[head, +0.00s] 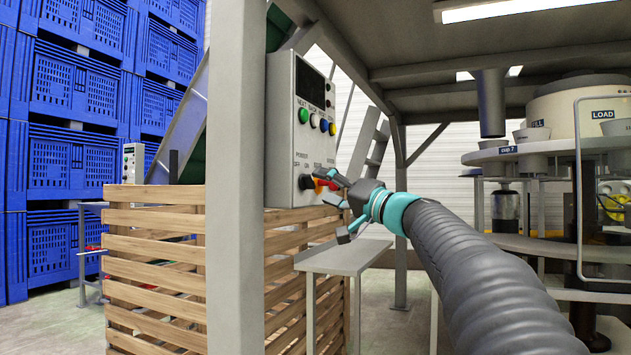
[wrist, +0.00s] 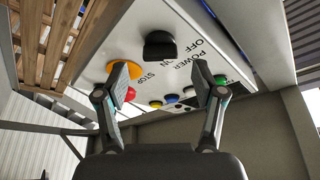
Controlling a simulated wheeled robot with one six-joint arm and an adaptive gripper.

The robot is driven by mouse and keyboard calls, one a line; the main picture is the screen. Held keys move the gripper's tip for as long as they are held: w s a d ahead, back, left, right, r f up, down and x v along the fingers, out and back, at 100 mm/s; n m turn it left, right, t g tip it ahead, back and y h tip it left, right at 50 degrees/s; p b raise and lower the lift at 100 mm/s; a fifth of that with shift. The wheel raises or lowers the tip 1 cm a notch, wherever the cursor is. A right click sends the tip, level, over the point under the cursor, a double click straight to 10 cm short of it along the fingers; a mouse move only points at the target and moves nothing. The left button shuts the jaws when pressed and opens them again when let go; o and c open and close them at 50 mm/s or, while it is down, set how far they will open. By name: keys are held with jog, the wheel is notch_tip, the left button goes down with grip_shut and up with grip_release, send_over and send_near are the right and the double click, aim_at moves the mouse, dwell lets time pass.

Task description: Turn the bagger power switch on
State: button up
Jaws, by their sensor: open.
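The control box (head: 282,135) is a pale grey panel mounted behind a grey post. Its power switch (head: 306,182) is a black knob low on the panel, beside the POWER, OFF and ON print. In the wrist view the black knob (wrist: 159,45) lies ahead, between the lines of my two fingers. I cannot tell which mark it points at. My gripper (head: 332,203) is open and empty, just in front of the panel's lower part. In the wrist view its fingertips (wrist: 160,78) are spread apart, and no contact with the knob shows.
A red stop button on a yellow base (wrist: 124,78) sits beside the switch, close to one fingertip. Coloured buttons (head: 314,120) and a dark display are higher up. A wooden slatted crate (head: 155,260) and grey post (head: 234,180) stand left; a small metal table (head: 345,257) is below.

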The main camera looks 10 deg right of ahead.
aim_at(313, 182)
jog(key=shift+x, duration=1.75)
jog(key=shift+p, duration=0.3)
jog(key=c, duration=1.1)
